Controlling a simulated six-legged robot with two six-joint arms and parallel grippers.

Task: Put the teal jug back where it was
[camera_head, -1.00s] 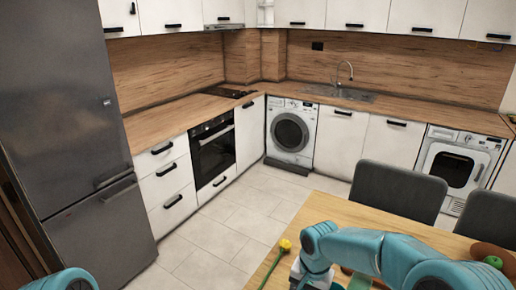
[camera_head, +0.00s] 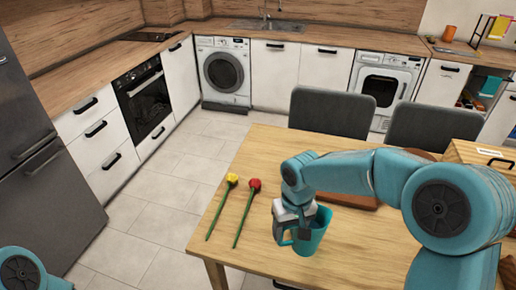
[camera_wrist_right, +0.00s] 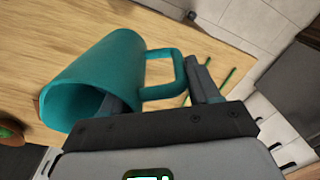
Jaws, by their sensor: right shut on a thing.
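The teal jug (camera_head: 313,236) is at the near part of the wooden table, below my right arm in the head view. My right gripper (camera_head: 287,226) is shut on its handle, on the jug's left side. In the right wrist view the jug (camera_wrist_right: 105,75) has its open mouth toward the lower left, and its handle lies between the fingers of my right gripper (camera_wrist_right: 165,85). I cannot tell whether the jug's base touches the table. My left gripper is not in view; only a part of my left arm shows at the lower left.
The wooden table (camera_head: 250,160) holds a yellow flower (camera_head: 232,179) and a red flower (camera_head: 254,185) left of the jug. A brown tray (camera_head: 345,200) lies behind my right arm, and a wooden box (camera_head: 485,155) stands at the right. Two grey chairs (camera_head: 332,110) line the far edge.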

